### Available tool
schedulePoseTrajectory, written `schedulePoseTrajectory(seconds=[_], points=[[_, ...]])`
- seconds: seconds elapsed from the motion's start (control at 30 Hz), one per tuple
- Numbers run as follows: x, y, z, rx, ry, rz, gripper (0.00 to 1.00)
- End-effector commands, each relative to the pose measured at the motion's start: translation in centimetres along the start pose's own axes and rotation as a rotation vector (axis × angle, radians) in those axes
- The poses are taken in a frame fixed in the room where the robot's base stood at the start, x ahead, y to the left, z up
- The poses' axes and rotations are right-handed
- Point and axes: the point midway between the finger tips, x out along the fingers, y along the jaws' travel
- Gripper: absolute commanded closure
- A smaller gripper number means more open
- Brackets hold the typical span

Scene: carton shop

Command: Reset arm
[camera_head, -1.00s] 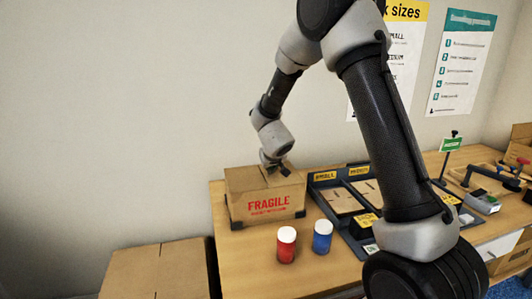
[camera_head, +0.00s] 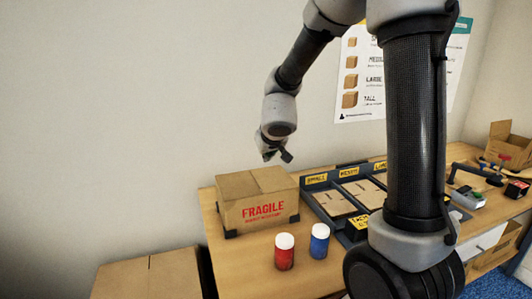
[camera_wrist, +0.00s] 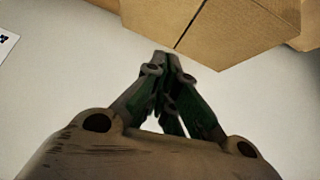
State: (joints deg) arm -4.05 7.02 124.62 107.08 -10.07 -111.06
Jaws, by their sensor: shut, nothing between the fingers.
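My gripper (camera_head: 276,156) is in the air above and a little right of the closed carton marked FRAGILE, clear of its top. In the wrist view my gripper (camera_wrist: 166,62) has its fingers together with nothing between them. The carton (camera_head: 262,214) stands on the wooden table at its left end, its top flaps closed. A carton's brown side with a dark seam (camera_wrist: 215,25) fills the top of the wrist view. My arm hides part of the table and the wall posters.
A red bottle (camera_head: 284,256) and a blue bottle (camera_head: 319,244) with white caps stand in front of the carton. A dark sorter tray (camera_head: 322,208) with flat cartons lies to the right. Another closed carton (camera_head: 150,278) is at lower left. The wall behind is bare at left.

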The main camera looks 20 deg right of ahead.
Motion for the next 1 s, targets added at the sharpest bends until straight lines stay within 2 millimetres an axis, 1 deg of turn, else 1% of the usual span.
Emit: schedulePoseTrajectory(seconds=[0.1, 0.2, 0.3, 0.37, 0.43, 0.47, 0.53, 0.57, 0.6, 0.67, 0.7, 0.77, 0.8, 0.87, 0.9, 0.97, 1.0], points=[[-0.6, 0.1, 0.0, 0.002, 0.001, 0.000, 1.00], [-0.7, 0.1, 0.0, 0.004, 0.000, 0.000, 1.00], [-0.7, -0.1, -0.1, 0.071, 0.002, -0.006, 1.00], [-0.7, -0.7, -0.4, 0.157, 0.015, -0.037, 1.00], [-0.7, -1.9, -0.7, 0.252, 0.034, -0.109, 1.00], [-0.8, -2.5, -0.6, 0.286, 0.035, -0.151, 1.00], [-1.4, -4.2, 0.5, 0.347, 0.007, -0.272, 1.00], [-2.2, -4.8, 1.1, 0.365, -0.012, -0.327, 1.00], [-3.6, -5.5, 1.8, 0.382, -0.048, -0.397, 1.00], [-6.2, -6.1, 3.5, 0.392, -0.124, -0.484, 1.00], [-8.1, -6.1, 4.8, 0.388, -0.186, -0.523, 1.00], [-11.0, -5.4, 7.2, 0.371, -0.288, -0.551, 1.00], [-12.9, -4.6, 8.9, 0.352, -0.358, -0.547, 1.00], [-15.8, -2.6, 11.5, 0.318, -0.455, -0.508, 1.00], [-17.8, -0.8, 13.3, 0.290, -0.511, -0.461, 1.00], [-20.4, 2.3, 15.5, 0.242, -0.571, -0.368, 1.00], [-22.0, 4.2, 16.7, 0.210, -0.590, -0.307, 1.00]])
